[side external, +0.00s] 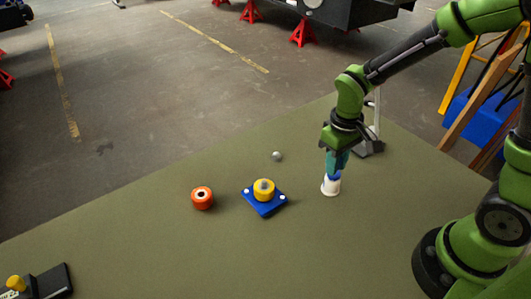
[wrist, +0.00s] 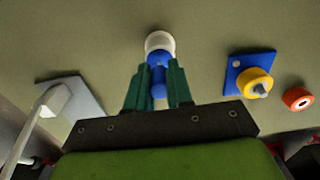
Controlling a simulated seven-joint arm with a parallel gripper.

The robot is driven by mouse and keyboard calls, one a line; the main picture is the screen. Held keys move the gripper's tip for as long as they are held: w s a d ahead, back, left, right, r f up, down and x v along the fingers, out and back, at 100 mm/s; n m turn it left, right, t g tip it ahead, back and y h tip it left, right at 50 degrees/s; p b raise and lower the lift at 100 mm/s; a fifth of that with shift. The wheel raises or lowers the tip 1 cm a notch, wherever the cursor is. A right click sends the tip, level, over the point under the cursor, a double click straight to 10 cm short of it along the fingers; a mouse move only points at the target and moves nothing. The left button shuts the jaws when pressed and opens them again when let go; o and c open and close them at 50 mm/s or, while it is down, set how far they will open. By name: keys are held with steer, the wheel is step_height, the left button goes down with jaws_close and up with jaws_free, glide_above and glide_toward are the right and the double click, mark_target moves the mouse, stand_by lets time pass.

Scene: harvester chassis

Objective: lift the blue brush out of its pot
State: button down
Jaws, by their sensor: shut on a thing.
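The white pot (side external: 331,187) stands on the green table below my gripper (side external: 337,166) in the side view. The blue brush (side external: 334,177) shows as a small blue patch between my fingers and the pot. In the wrist view, the blue brush (wrist: 158,70) lies between the two green fingers of my gripper (wrist: 158,82), which are shut on it. The white pot (wrist: 160,42) shows just beyond the fingertips, around the brush's far end. How deep the brush sits in the pot is hidden.
A blue plate with a yellow ring (side external: 264,189) lies left of the pot. An orange roll (side external: 202,198) and a small grey ball (side external: 277,156) are near it. A grey stand (side external: 370,147) is close behind my gripper. The table's left part is mostly clear.

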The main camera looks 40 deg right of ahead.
steer(key=shift+r, duration=3.15)
steer(key=shift+a, duration=0.1)
